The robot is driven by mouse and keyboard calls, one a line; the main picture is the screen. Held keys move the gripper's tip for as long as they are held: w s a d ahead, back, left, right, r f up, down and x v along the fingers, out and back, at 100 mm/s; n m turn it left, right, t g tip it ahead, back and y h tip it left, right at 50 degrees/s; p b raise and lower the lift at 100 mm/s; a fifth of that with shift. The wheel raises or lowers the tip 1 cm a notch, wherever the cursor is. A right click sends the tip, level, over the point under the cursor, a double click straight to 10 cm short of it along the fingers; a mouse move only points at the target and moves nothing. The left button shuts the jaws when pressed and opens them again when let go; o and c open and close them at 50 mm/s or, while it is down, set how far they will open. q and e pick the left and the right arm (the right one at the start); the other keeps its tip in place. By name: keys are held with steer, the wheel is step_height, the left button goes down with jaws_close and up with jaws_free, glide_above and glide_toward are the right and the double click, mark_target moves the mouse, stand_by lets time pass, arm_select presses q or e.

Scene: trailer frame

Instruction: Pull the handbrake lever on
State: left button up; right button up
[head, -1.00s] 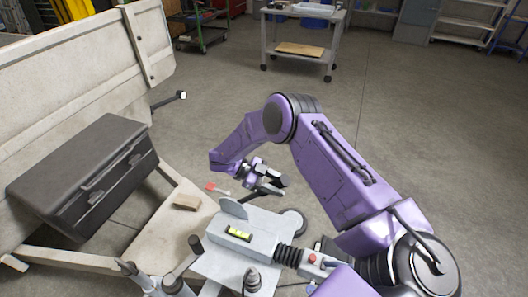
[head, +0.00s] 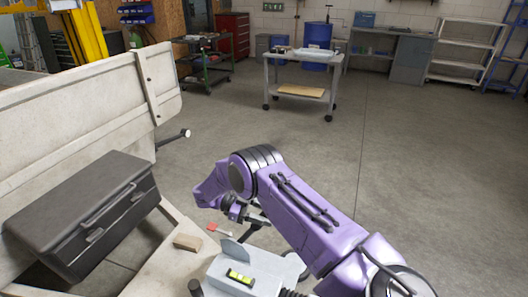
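A dark rounded end (head: 195,287), which looks like the grip of the handbrake lever, shows at the bottom edge in the head view. The rest of the lever is cut off below the picture. My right gripper (head: 256,229) is above the far side of the grey drawbar housing (head: 222,272), to the upper right of that grip and apart from it. Its dark fingers look spread, with nothing seen between them. My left gripper is out of view.
A yellow-green level (head: 240,277) lies on the housing. A wooden block (head: 187,242) and a red-ended item (head: 212,227) lie behind it. A dark toolbox (head: 80,215) stands left, by the trailer's side board (head: 80,110). Open floor lies behind, with a cart (head: 300,91).

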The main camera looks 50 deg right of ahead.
steer(key=shift+o, duration=1)
steer(key=shift+w, duration=0.1)
steer(key=shift+w+a+b, duration=0.25)
steer(key=shift+w+b, duration=0.05)
steer(key=shift+w, duration=0.05)
steer(key=b+v, duration=0.2)
steer(key=v, duration=0.4)
steer(key=shift+w+a+r, duration=0.15)
steer(key=shift+w+r, duration=0.05)
steer(key=shift+r, duration=0.05)
